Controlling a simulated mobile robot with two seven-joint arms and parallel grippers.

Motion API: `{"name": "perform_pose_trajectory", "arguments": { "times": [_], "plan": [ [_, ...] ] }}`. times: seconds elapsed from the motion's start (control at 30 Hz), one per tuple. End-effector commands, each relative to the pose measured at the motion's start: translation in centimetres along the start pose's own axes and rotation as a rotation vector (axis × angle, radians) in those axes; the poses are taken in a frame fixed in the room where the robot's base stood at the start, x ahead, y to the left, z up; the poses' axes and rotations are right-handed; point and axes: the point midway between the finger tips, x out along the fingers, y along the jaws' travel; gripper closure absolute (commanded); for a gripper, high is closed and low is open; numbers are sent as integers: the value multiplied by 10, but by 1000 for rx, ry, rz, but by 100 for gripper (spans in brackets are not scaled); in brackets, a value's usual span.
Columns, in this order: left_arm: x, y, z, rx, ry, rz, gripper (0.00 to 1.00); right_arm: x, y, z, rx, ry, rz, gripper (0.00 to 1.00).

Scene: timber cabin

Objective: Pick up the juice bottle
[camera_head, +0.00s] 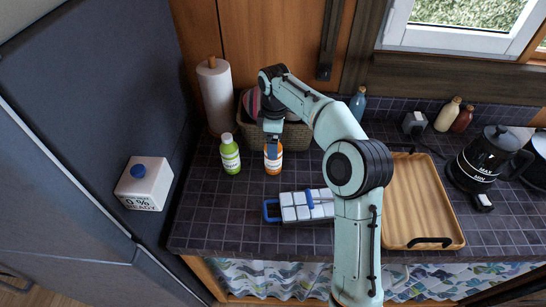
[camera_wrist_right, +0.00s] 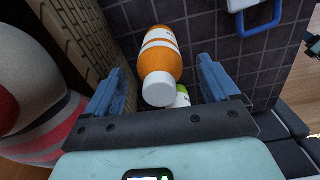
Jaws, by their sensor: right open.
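An orange bottle (camera_head: 273,160) with white label bands stands on the dark tiled counter, probably the juice bottle. In the right wrist view the orange bottle (camera_wrist_right: 160,52) shows its white cap towards the camera, between the two blue fingers but beyond their tips. My right gripper (camera_head: 273,148) hangs over the bottle in the head view and hides its top; the wrist view shows the right gripper (camera_wrist_right: 161,72) open and empty. A green bottle (camera_head: 230,155) with a white cap stands just left of it. My left gripper is not in view.
A wicker basket (camera_head: 292,135) stands right behind the bottle, with a paper towel roll (camera_head: 216,97) to its left. A blue-handled tray of white blocks (camera_head: 305,205) lies in front right. A wooden tray (camera_head: 425,200) and a kettle (camera_head: 482,160) are further right.

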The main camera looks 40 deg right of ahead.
Motion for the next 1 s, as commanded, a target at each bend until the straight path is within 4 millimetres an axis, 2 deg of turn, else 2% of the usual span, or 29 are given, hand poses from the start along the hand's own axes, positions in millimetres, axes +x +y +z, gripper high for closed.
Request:
{"name": "perform_pose_trajectory", "arguments": {
  "times": [0.03,0.2,0.5,0.67,0.7,0.73,1.0],
  "plan": [
    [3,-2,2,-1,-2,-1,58,12,0,-1,0,-3,-4,12],
    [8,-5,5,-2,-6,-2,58,33,0,-2,0,-2,-3,12],
    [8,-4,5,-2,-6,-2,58,36,1,-3,0,1,0,12],
    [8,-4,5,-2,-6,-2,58,36,1,-3,0,0,0,64],
    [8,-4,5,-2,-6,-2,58,36,1,-3,0,0,0,77],
    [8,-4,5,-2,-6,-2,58,36,1,-3,0,0,0,83],
    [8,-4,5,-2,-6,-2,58,34,1,-3,0,2,2,83]
  ]
}}
